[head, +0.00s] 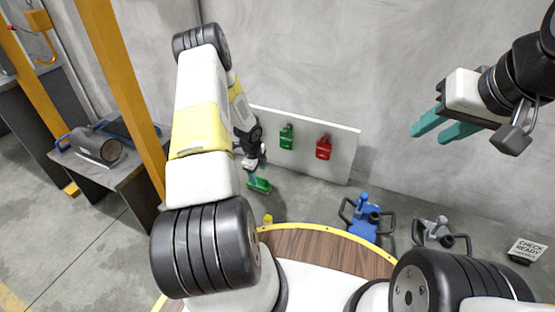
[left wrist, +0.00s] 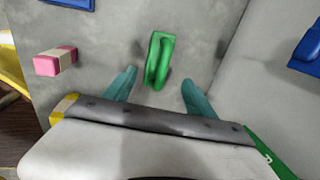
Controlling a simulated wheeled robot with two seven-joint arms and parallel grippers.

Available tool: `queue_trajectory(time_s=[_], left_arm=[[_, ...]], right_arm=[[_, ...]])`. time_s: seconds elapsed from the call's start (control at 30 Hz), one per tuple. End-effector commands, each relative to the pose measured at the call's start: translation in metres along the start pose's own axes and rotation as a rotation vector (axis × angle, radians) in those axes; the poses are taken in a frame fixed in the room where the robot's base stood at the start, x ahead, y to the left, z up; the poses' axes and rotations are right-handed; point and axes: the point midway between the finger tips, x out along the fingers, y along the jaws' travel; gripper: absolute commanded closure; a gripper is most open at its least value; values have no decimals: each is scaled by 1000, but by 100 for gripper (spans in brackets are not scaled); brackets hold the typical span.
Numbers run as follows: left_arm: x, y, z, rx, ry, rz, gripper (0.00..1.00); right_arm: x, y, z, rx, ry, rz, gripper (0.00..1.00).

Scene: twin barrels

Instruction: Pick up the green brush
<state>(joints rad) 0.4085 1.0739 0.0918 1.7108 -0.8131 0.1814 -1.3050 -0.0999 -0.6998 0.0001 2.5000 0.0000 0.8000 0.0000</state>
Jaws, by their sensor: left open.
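The green brush (head: 260,185) lies low in front of the wall, just below my left gripper (head: 253,172) in the head view. In the left wrist view a green piece with a raised grip, which looks like the brush (left wrist: 158,60), sits beyond and between the two teal fingertips of my left gripper (left wrist: 159,80). The fingers are spread and a gap shows on each side of it. Whether they overlap it in depth I cannot tell. My right gripper (head: 428,137) is raised at the upper right, its teal fingers apart with nothing between them.
A white panel (head: 345,155) by the wall bears a green item (head: 286,138) and a red item (head: 323,147). A blue device (head: 364,217) and a grey device (head: 437,236) stand right of centre. A pink block (left wrist: 55,62) is left of the brush. A grey table (head: 130,170) stands left.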

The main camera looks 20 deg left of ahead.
Motion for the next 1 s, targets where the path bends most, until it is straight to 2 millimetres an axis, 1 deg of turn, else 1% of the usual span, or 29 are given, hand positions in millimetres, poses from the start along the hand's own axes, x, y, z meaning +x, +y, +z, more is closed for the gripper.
queue_trajectory(time_s=[0.37,0.5,0.6,0.7,0.9,0.93,1.0], left_arm=[[43,5,2,7,3,3,36],[65,8,4,6,3,3,36],[76,7,4,5,3,2,36],[81,7,4,5,2,2,36],[81,7,4,5,2,2,36],[81,7,4,5,2,2,39],[81,7,4,5,2,2,53]], right_arm=[[0,0,0,0,0,0,64],[0,0,0,0,0,0,64],[0,0,0,0,0,0,64],[0,0,0,0,0,0,64],[0,0,0,0,0,0,64],[0,0,0,0,0,0,64],[0,0,0,0,0,0,64]])
